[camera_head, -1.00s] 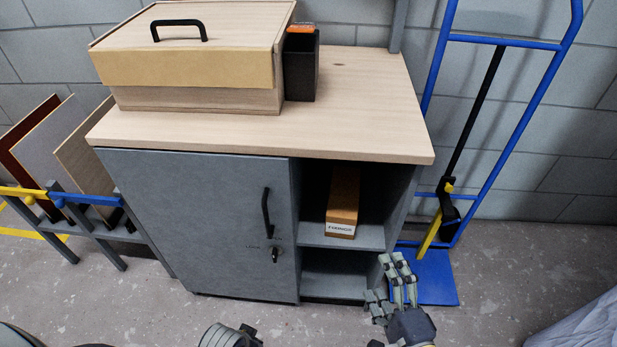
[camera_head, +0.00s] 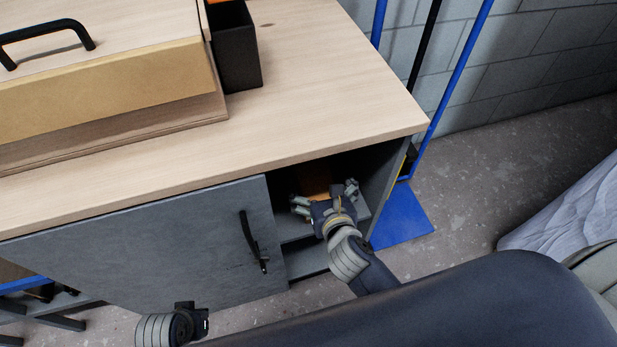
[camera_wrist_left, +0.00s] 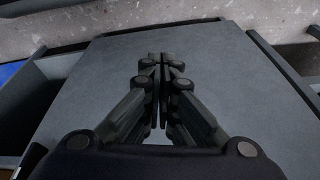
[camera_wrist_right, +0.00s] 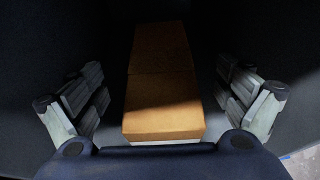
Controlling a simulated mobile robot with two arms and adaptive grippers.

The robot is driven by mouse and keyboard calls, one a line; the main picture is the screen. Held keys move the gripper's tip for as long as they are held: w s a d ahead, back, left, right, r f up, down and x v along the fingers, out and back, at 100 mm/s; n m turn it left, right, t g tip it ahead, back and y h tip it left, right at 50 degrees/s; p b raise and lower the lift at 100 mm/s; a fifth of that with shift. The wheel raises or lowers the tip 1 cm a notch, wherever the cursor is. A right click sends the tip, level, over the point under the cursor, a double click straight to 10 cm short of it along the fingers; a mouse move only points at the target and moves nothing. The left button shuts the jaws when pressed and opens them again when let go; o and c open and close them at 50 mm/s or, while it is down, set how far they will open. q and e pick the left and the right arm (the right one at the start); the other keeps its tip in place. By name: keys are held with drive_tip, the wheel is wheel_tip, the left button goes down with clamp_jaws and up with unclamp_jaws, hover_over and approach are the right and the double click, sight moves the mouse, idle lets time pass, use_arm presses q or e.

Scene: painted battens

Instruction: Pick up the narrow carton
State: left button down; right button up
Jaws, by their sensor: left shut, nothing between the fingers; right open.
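The narrow carton (camera_wrist_right: 162,85) is a long orange-brown box lying on the upper shelf of the open compartment. In the right wrist view it runs away from me between the open fingers of my right gripper (camera_wrist_right: 165,95), with a gap on both sides. In the head view only a bit of the carton (camera_head: 316,182) shows behind my right gripper (camera_head: 325,192), which is at the compartment mouth. My left gripper (camera_wrist_left: 160,62) is shut and empty, in front of a grey panel in the left wrist view. Its fingers are not clear in the head view.
The grey cabinet door (camera_head: 150,250) with a black handle is left of the compartment. The wooden top (camera_head: 330,80) overhangs it, bearing a lidded wooden box (camera_head: 120,95) and a black holder (camera_head: 236,48). A blue hand truck (camera_head: 402,215) stands at the right.

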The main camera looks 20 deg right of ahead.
sight(313, 171)
drive_tip(key=shift+x, duration=1.05)
drive_tip(key=b+x, duration=0.1)
drive_tip(key=x, duration=0.2)
drive_tip(key=shift+w+d+f+b, duration=0.1)
drive_tip(key=shift+w+f+b, duration=0.15)
drive_tip(key=shift+b, duration=0.05)
use_arm(q)
wheel_tip(313, 171, up, 7)
drive_tip(key=shift+a+f, duration=0.2)
drive_tip(key=shift+a, duration=0.05)
use_arm(e)
drive_tip(key=shift+w+f, duration=0.2)
drive_tip(key=shift+w, duration=0.35)
drive_tip(key=c, duration=1.7)
